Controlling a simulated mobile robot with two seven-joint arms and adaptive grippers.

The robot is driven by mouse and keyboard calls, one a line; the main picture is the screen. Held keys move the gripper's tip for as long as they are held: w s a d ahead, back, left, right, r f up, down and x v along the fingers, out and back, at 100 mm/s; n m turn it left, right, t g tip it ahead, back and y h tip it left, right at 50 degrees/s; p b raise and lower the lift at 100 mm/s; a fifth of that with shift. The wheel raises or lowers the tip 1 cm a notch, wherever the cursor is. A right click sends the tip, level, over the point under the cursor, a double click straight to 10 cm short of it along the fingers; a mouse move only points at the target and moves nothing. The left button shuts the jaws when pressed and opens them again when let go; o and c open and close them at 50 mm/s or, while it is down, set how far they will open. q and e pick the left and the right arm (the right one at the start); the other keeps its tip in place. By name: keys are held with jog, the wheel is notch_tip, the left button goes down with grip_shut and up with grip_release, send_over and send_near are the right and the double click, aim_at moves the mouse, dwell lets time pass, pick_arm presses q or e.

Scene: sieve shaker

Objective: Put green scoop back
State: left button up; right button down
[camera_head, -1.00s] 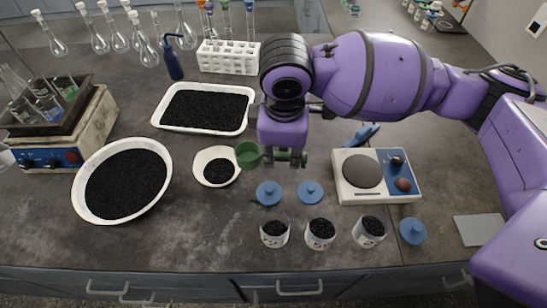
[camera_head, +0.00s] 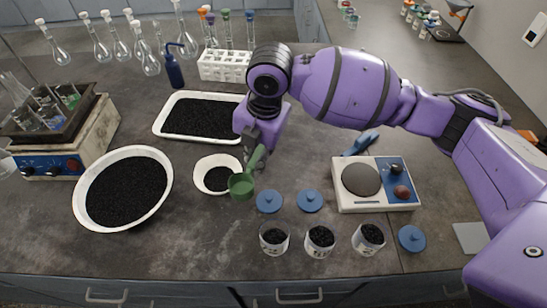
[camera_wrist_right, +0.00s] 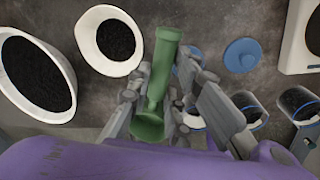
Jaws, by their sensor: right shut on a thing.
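The green scoop (camera_head: 242,184) has a round cup and a straight handle. In the right wrist view the scoop (camera_wrist_right: 165,60) lies between the fingers of my right gripper (camera_wrist_right: 170,95). I cannot tell how high the cup is above the table. The small bowl holds black grains and also shows in the right wrist view (camera_wrist_right: 135,70). My left gripper is not in view.
A large white bowl (camera_head: 80,205) and a white tray (camera_head: 160,126), both with black grains, lie left and behind. Blue lids (camera_head: 269,202) and several cups of grains (camera_head: 320,241) stand in front. A hotplate (camera_head: 375,205) and a blue scoop (camera_head: 360,143) are right.

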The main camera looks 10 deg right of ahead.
jog(key=w+d+f, duration=0.2)
jog(key=w, duration=0.1)
jog(key=w+d+f, duration=0.2)
jog(key=w+f, duration=0.1)
jog(key=w+d+f, duration=0.3)
jog(key=shift+w+f+b, duration=0.1)
jog(key=shift+f+b, duration=0.05)
jog(key=shift+b, duration=0.15)
jog(key=shift+w+d+f, duration=0.1)
jog(key=shift+f, duration=0.1)
jog(key=shift+w+d+f, duration=0.1)
jog(key=shift+w+f, duration=0.05)
jog(key=shift+f, duration=0.75)
jog(key=shift+w+d+f, duration=0.1)
jog(key=shift+f, duration=0.8)
jog(key=shift+f, duration=0.2)
jog(key=c, duration=1.6)
grip_release()
jog(key=shift+r, duration=0.15)
